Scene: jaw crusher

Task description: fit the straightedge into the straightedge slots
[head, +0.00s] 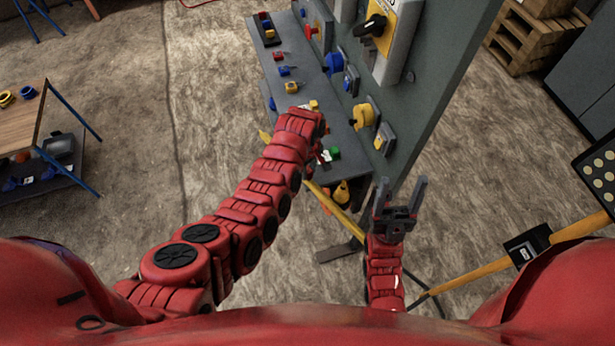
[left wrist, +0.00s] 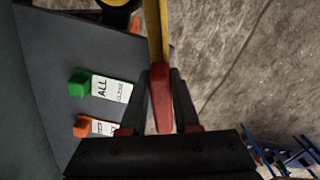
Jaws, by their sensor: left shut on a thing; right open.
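The straightedge (head: 335,211) is a long yellow bar. It runs diagonally behind my left forearm, and its far tip shows at the forearm's left side. In the left wrist view my left gripper (left wrist: 163,76) is shut on the red grip (left wrist: 160,100), with the yellow bar (left wrist: 154,30) leading away from it. My left gripper is mostly hidden by its arm in the head view, beside the console's near end. My right gripper (head: 402,192) is open and empty, jaws pointing up the picture. I cannot make out the straightedge slots.
A table (head: 22,120) stands left; a yellow stand (head: 480,271) stands right. Open floor lies left of the console.

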